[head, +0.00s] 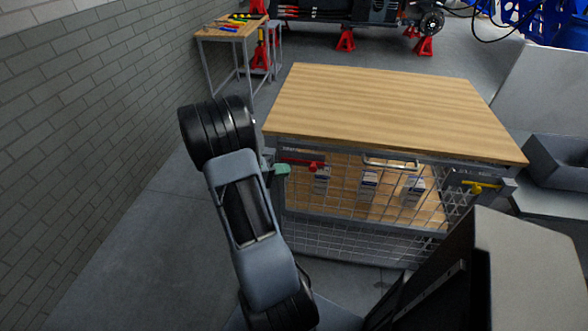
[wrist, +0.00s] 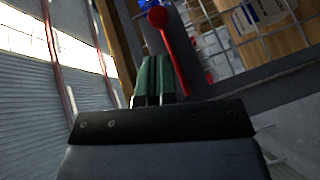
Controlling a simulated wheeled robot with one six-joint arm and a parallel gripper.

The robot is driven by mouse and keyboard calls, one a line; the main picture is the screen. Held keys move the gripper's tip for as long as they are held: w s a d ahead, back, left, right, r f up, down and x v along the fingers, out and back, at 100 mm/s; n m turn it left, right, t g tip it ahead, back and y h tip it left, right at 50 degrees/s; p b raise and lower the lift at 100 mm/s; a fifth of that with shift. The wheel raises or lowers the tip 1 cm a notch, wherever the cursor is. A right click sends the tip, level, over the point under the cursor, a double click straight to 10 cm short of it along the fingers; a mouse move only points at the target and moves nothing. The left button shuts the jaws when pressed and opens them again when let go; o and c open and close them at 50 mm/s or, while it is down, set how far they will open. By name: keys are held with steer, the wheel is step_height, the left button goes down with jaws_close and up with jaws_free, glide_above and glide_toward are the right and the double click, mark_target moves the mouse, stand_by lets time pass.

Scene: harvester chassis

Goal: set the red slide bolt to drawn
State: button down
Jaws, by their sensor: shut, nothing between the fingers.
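The red slide bolt (head: 313,166) is a thin red rod with a round knob, mounted at the upper left of the wire-mesh front below the wooden bench top. In the wrist view the red slide bolt (wrist: 158,17) shows its knob at the top, with its handle running down just right of the fingers. My gripper (head: 284,169) has green fingertips and is just left of the knob. In the wrist view my gripper (wrist: 155,78) is shut with nothing between the fingers. I cannot tell whether the fingers touch the bolt.
A yellow bolt (head: 481,186) is at the right end of the mesh front. Several white-and-blue boxes (head: 368,184) stand behind the mesh. The wooden bench top (head: 390,105) overhangs the bolts. A brick wall (head: 90,130) is at the left, with open floor between.

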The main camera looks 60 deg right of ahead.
steer(key=v, duration=0.3)
steer(key=shift+w+a+r, duration=0.1)
steer(key=shift+w+a, duration=0.1)
stand_by(0.6)
steer(key=a+f+n+t+y+p, duration=0.25)
steer(key=a+n+y, duration=0.35)
steer(key=a, duration=0.5)
steer(key=w+a+r+n+t+y+p, duration=0.1)
steer(key=a+r+t, duration=0.4)
steer(key=a+r, duration=0.5)
steer(key=w+a+r+n+t+y+p, duration=0.2)
steer(key=a+r+t+y+p, duration=0.3)
steer(key=a+r, duration=0.5)
steer(key=shift+w+a+n+t+y+p, duration=0.2)
steer(key=shift+a+n+t+y+p, duration=0.25)
steer(key=shift+a, duration=0.45)
